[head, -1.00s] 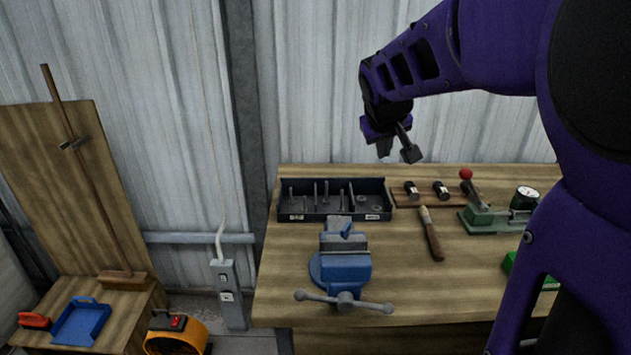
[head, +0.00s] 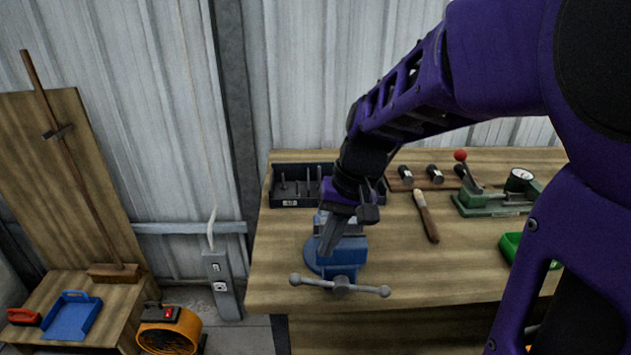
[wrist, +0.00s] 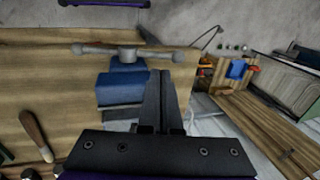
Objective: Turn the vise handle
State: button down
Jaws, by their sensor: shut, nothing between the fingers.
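The blue vise (head: 343,262) stands at the front left of the wooden workbench. Its grey handle bar (head: 309,283) lies roughly level across the vise front, with a knob at each end. My gripper (head: 328,250) is over the vise, pointing down, shut and empty. It hides part of the vise jaws in the head view. In the wrist view the closed fingers (wrist: 165,80) reach toward the vise body (wrist: 122,85), and the handle (wrist: 105,50) lies beyond it. I cannot tell whether the fingertips touch the vise.
A dark tool tray (head: 288,187) sits behind the vise. A brush (head: 426,215) lies to its right, with a green press (head: 490,203) and green bin (head: 512,245) farther right. The bench front around the handle is clear.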

aim_at(313, 279)
jog(key=b+x, duration=0.4)
jog(key=x, duration=0.2)
jog(key=shift+f, duration=0.4)
jog(key=shift+a, duration=0.15)
